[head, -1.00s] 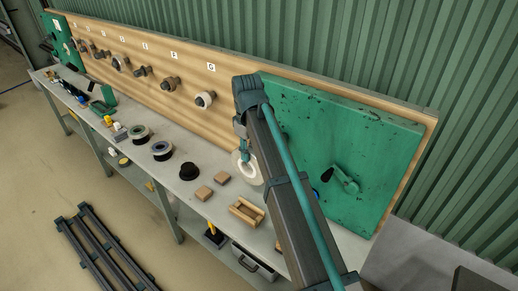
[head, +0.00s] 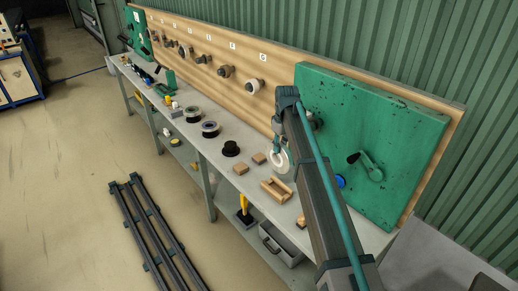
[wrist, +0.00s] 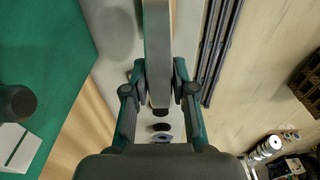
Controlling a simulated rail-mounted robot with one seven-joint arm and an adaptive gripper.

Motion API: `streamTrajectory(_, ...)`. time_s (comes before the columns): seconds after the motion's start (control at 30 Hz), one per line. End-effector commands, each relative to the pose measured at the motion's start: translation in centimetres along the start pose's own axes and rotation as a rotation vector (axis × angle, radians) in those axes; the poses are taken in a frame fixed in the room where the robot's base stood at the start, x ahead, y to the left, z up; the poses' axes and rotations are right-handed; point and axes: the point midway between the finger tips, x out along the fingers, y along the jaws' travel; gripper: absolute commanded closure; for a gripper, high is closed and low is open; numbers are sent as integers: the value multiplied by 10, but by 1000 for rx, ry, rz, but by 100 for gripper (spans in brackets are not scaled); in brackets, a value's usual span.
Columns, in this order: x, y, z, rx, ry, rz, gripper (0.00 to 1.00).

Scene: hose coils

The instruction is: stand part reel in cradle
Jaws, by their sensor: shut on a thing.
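A white reel (head: 286,161), seen as a ring, is held upright above the bench just behind the wooden cradle (head: 268,188) in the head view. My gripper (head: 277,145) is shut on its upper part. In the wrist view the reel (wrist: 157,45) shows edge-on as a grey upright band between the fingers of my gripper (wrist: 158,92). The cradle is an open wooden trough on the bench top and looks empty. Whether the reel's lower edge clears the bench cannot be told.
Two wooden blocks (head: 240,169), a black spool (head: 230,148) and two dark-rimmed reels (head: 210,129) stand left of the cradle on the bench (head: 222,168). A pegboard (head: 208,62) with several pegs and a green panel (head: 385,130) rise behind. The bench's front edge is close to the cradle.

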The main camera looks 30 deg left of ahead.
Motion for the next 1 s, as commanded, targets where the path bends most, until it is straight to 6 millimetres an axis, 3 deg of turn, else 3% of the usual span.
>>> streamTrajectory(0.17,2,14,4,17,5,2,100)
streamTrajectory(0.63,2,13,4,16,4,2,100)
streamTrajectory(1.0,18,12,5,16,3,1,100)
